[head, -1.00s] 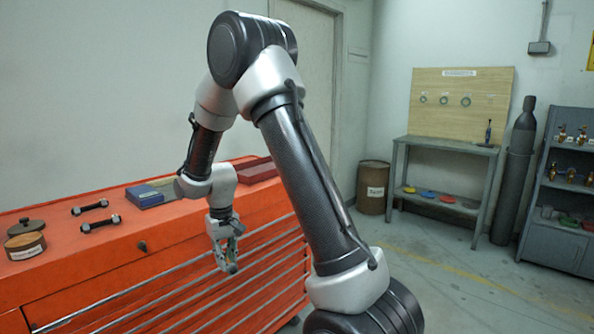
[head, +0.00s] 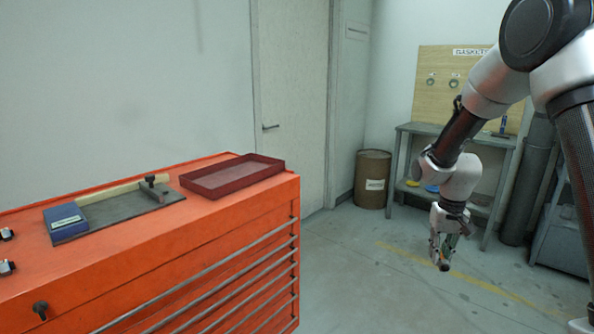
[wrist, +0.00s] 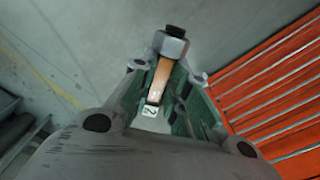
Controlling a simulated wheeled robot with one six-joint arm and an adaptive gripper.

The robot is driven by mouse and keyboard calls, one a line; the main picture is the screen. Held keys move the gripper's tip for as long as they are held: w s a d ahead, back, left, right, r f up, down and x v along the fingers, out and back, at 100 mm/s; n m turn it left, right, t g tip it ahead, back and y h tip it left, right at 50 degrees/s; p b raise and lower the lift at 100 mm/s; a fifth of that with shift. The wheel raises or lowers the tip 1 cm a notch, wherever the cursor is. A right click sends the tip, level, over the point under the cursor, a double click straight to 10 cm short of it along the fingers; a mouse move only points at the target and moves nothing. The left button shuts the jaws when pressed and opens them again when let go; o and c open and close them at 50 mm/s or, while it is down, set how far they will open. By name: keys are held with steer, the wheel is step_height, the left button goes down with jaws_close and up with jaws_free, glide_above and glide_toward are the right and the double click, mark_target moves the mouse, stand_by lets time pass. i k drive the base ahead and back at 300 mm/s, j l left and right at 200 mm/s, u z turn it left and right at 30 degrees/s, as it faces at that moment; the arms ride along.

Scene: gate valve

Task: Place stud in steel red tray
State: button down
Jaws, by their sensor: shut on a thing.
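The dark red steel tray (head: 232,177) lies on top of the orange tool chest at its right end, and it looks empty. My gripper (head: 441,262) hangs pointing down over open floor, right of the chest and well apart from the tray. In the wrist view my gripper (wrist: 165,90) is shut on the stud (wrist: 172,46). The stud's grey nut and dark threaded tip show beyond the fingers, with a copper-coloured shank and a small white tag marked 2 between them. Its other end is hidden.
The orange chest (head: 160,260) also bears a grey plate with a blue box (head: 65,218) and a pale-handled tool (head: 120,188), left of the tray. A barrel (head: 373,180) and a workbench (head: 480,138) stand behind. The floor between chest and bench is clear.

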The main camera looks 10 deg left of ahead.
mark_target(243, 174)
steer(key=i+l+z, duration=0.2)
steer(key=i+z, duration=0.3)
steer(key=i+l+u, duration=0.1)
steer(key=i+u, duration=0.3)
steer(key=i+l+u, duration=0.15)
steer(key=u, duration=0.25)
steer(key=i, duration=0.1)
